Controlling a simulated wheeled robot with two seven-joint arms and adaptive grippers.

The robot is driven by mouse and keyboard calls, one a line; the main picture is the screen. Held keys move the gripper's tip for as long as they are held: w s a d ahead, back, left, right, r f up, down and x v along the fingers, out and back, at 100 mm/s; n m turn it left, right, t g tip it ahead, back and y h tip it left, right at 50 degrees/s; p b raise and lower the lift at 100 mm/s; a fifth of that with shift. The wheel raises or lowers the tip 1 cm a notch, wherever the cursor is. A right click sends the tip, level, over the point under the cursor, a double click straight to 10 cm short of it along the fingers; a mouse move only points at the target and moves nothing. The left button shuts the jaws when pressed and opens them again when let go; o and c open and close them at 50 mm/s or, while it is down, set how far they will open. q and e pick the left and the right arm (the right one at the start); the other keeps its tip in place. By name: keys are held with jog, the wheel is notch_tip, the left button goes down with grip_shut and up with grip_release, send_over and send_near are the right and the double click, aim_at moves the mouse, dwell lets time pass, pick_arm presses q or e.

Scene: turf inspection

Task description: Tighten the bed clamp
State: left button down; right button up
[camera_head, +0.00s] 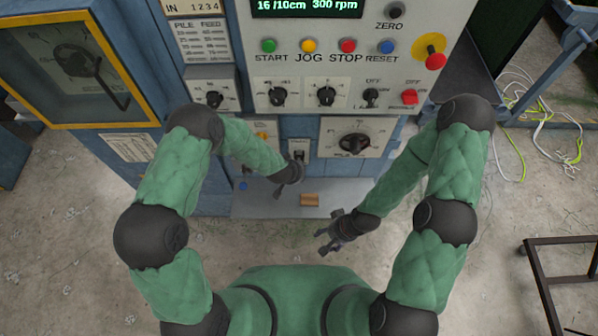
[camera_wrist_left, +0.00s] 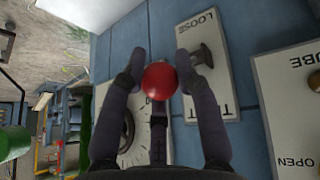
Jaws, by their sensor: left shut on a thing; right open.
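The bed clamp shows in the left wrist view as a pale plate (camera_wrist_left: 222,105) marked LOOSE and TIGHT, with a metal pivot and a red ball knob (camera_wrist_left: 160,81). My left gripper (camera_wrist_left: 161,70) is shut on the red knob, one finger on each side. In the head view my left gripper (camera_head: 290,174) is at the small clamp plate (camera_head: 298,147) on the blue cabinet front and partly hides the lever. The lever's exact angle is hard to tell. My right gripper (camera_head: 329,238) is open and empty, low in front of the machine, away from the clamp.
A large dial (camera_head: 355,142) sits right of the clamp, and a plate with an orange part (camera_head: 262,132) sits left. A grey shelf (camera_head: 270,205) below holds a small brown block (camera_head: 310,200). Knobs and buttons fill the panel above. Loose cables (camera_head: 535,110) lie right.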

pick_arm(q)
jog(key=shift+w+r+p, duration=0.4)
jog(key=shift+w+r, duration=0.35)
jog(key=c, duration=0.9)
grip_release()
jog(key=shift+w, duration=0.1)
jog(key=shift+f, duration=0.15)
jog(key=shift+s, duration=0.3)
jog(key=v, duration=1.1)
jog(key=shift+s+r, duration=0.15)
jog(key=shift+r, duration=0.25)
jog(key=s+a+f+n+g+b, duration=0.2)
jog(key=s+f+b, duration=0.4)
jog(key=s+f, duration=0.3)
jog(key=s+a+f+n+g+h+b, duration=0.1)
jog(key=s+a+f+b, duration=0.4)
jog(key=s+f, duration=0.5)
notch_tip(320, 180, down, 5)
jog(key=shift+s+f+n+g+b, duration=0.15)
jog(key=shift+s+n+g+b, duration=0.05)
jog(key=shift+n+g+b, duration=0.6)
